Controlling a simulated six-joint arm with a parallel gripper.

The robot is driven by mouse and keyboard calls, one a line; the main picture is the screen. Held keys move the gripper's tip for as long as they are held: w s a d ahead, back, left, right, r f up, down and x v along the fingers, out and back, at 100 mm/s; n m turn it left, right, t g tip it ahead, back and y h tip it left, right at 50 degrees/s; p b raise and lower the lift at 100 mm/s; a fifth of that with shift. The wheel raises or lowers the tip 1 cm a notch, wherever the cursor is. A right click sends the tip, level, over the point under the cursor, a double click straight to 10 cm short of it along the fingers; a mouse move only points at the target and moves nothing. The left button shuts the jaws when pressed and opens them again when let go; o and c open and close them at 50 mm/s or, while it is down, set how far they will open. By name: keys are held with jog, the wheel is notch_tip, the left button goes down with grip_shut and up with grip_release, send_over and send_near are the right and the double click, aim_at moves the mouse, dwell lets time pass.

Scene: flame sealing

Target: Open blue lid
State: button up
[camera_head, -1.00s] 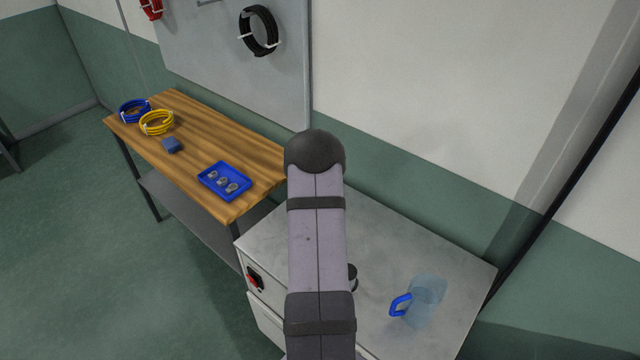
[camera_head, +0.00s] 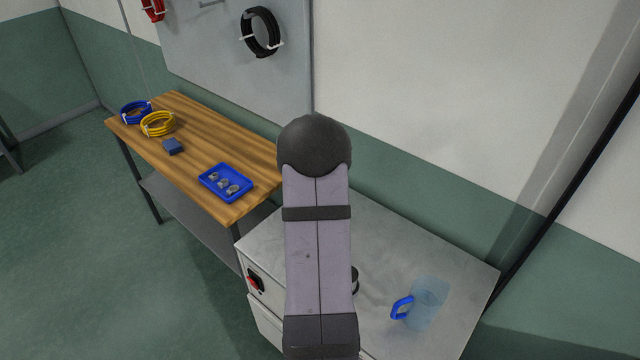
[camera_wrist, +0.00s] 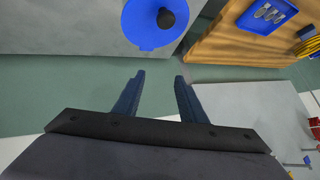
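The blue lid (camera_wrist: 145,35) is a round disc with a dark knob (camera_wrist: 166,18) on it, at the top middle of the wrist view. It lies on a grey surface, and its top is cut off by the frame edge. My gripper (camera_wrist: 158,78) is open and empty, its two dark fingers spread apart. The fingertips appear below the lid in the picture and apart from it. In the head view my arm covers the lid and the gripper; only a small dark piece shows beside the arm, above the metal cabinet top (camera_head: 385,240).
A clear jug (camera_head: 430,300) with a blue handle stands on the cabinet top, right of my arm. A wooden bench (camera_head: 200,140) at left holds a blue tray (camera_head: 243,193) with several small parts, a blue block (camera_head: 172,147) and cable coils. A wall stands behind.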

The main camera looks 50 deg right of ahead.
dwell(0.3)
jog(key=s+a+f+n+g+y, duration=0.1)
jog(key=s+a+f+y, duration=0.25)
jog(key=a, duration=0.45)
jog(key=s+a+f+n+g+y, duration=0.1)
jog(key=s+a+f+n+y, duration=0.15)
jog(key=a+f, duration=0.4)
jog(key=s+a+r+n+g+y+b, duration=0.1)
jog(key=s+a+r+n+g+y, duration=0.15)
jog(key=s+a, duration=0.5)
jog(key=s+a+r+n+g+y+b, duration=0.1)
jog(key=s+a+n+g+b, duration=0.3)
jog(key=a, duration=0.7)
jog(key=w+a+r+n+t+h+b, duration=0.1)
jog(key=w+a+n+t+h+b, duration=0.1)
jog(key=a+n, duration=0.4)
jog(key=a+t+b, duration=0.1)
jog(key=a, duration=0.4)
jog(key=shift+a+n+t, duration=0.2)
jog(key=shift+n+t, duration=0.1)
jog(key=shift+t, duration=0.05)
